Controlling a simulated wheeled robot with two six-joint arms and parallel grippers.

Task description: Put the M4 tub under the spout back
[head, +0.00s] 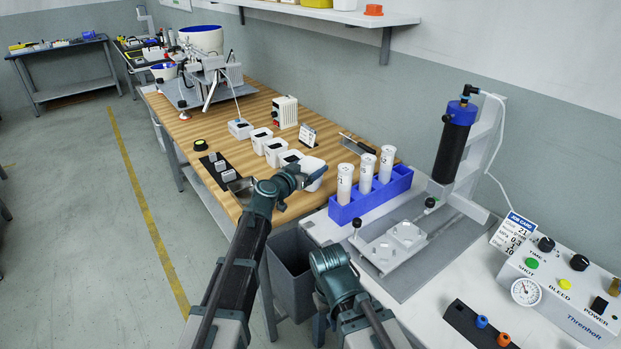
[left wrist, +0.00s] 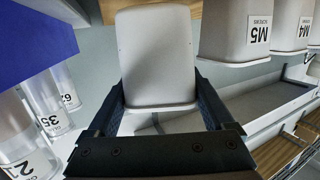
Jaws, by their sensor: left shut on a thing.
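My left gripper (head: 303,178) is shut on a white tub (head: 314,172) at the near end of the tub row on the wooden bench. In the left wrist view the jaws (left wrist: 160,125) clasp this tub (left wrist: 157,55) from both sides; no label shows on its visible face. Beside it, upside down in that view, are a tub labelled M5 (left wrist: 240,30) and one labelled M4 (left wrist: 287,30). My right gripper is out of view.
A blue rack (head: 345,212) with three white tubes stands right of the held tub, close to it. A small sign (head: 307,135) and a white box (head: 284,112) stand behind the row. A dark pad (head: 217,172) and a metal tray (head: 240,188) lie in front.

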